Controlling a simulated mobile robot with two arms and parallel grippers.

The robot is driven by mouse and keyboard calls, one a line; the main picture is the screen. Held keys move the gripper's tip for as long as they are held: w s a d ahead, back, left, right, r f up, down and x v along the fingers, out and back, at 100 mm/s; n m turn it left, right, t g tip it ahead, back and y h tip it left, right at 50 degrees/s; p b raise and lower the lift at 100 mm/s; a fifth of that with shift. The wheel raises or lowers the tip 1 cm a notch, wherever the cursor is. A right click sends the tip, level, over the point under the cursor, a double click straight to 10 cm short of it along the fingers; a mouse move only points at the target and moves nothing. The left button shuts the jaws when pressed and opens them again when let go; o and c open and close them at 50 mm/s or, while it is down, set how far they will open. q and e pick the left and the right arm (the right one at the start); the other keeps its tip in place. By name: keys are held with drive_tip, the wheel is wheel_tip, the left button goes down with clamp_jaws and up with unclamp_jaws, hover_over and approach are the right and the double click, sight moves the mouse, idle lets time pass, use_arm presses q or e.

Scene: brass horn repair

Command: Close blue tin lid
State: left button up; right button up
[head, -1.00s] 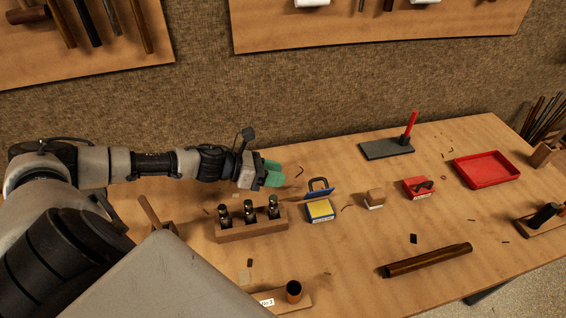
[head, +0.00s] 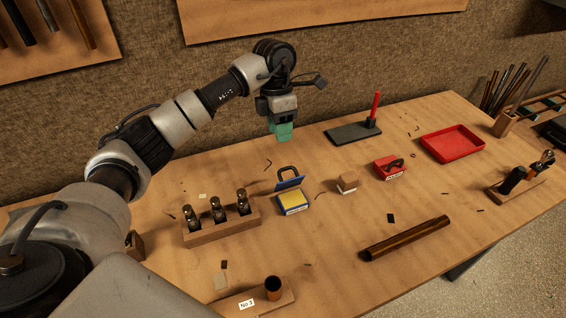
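The blue tin (head: 294,204) stands on the workbench near the middle of the head view. Its yellow inside shows. Its blue lid (head: 289,184) stands raised at the back edge, with a dark loop handle on it, so the tin is open. My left gripper (head: 282,134) has green fingers pointing down. It hangs above the bench, behind the tin and apart from the lid. I cannot tell from this angle whether its fingers are apart or together. My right gripper is not in view.
A wooden rack with several dark bottles (head: 218,226) stands left of the tin. A wooden block (head: 347,183) and a red tin (head: 389,168) stand to its right. A dark slab with a red stick (head: 353,132) lies behind. A brown tube (head: 405,238) lies in front.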

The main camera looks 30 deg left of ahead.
use_arm(q)
drive_tip(key=f, duration=0.3)
drive_tip(key=s+d+f+p, duration=0.1)
drive_tip(key=f, duration=0.5)
drive_tip(key=shift+s+d+f, duration=0.15)
drive_tip(key=shift+d+f, duration=0.05)
clamp_jaws()
